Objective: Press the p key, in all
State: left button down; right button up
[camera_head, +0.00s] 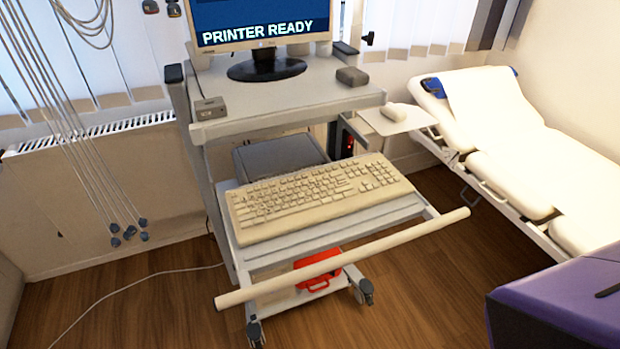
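A beige keyboard (315,198) lies on the pull-out shelf (390,212) of a grey wheeled cart, in the middle of the head view. Its keys face up, but the letters are too small to read, so I cannot tell which key is p. The monitor (262,27) above it reads "PRINTER READY" in white on blue; its top is cut off. Neither of my grippers is in view, and nothing covers the keyboard.
A pale bar handle (345,259) runs across the cart's front, before the keyboard. A mouse (393,111) sits on a side shelf. A white examination bed (520,150) stands at the right, a purple object (560,300) at lower right. Cables (75,140) hang at the left.

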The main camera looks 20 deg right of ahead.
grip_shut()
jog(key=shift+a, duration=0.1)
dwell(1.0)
